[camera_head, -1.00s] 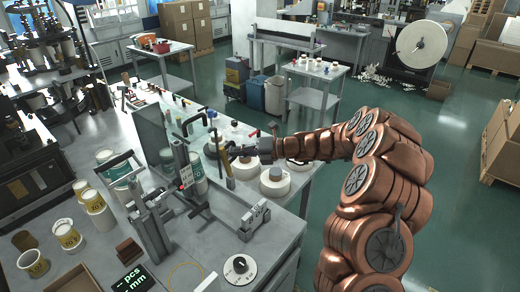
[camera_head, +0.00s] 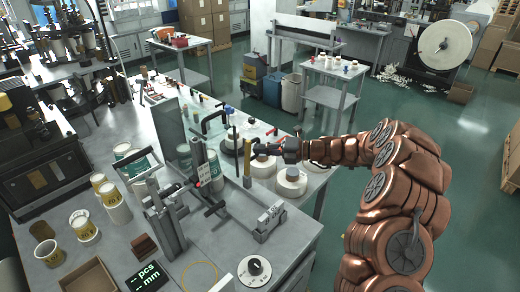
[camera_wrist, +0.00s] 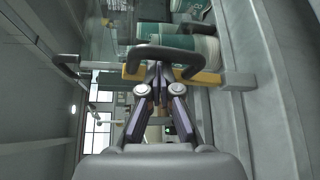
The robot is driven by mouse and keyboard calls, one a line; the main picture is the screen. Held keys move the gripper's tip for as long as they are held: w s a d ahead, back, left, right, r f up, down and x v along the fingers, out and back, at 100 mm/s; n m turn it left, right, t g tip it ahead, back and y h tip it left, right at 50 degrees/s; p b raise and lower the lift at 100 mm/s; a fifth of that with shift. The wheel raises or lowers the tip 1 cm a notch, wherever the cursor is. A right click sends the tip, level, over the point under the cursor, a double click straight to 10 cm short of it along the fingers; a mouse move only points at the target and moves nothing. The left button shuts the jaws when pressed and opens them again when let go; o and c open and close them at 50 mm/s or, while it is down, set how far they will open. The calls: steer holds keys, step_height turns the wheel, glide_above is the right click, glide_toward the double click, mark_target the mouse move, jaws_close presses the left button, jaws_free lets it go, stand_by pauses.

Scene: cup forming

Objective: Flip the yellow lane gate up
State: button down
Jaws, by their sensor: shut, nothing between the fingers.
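The yellow lane gate (camera_head: 247,160) looks like a narrow bar and stands about upright in the head view, beside the metal frame on the bench. In the wrist view the yellow bar (camera_wrist: 207,77) runs crosswise just beyond the fingertips, with a dark curved handle in front of it. My gripper (camera_head: 257,149) is at the right side of the gate, near its middle. In the wrist view my gripper (camera_wrist: 158,74) has its fingers together and empty, close to the bar. I cannot tell whether they touch it.
Black bent handles (camera_head: 216,122) rise behind the gate. White round rolls (camera_head: 291,182) stand below my forearm. A dial (camera_head: 254,268) lies on the front bench.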

steer(key=shift+w+d, duration=0.15)
steer(key=shift+d, duration=0.25)
steer(key=f+v, duration=0.1)
steer(key=v, duration=0.8)
steer(key=shift+s+f, duration=0.3)
steer(key=shift+f, duration=0.1)
steer(key=shift+d, duration=0.1)
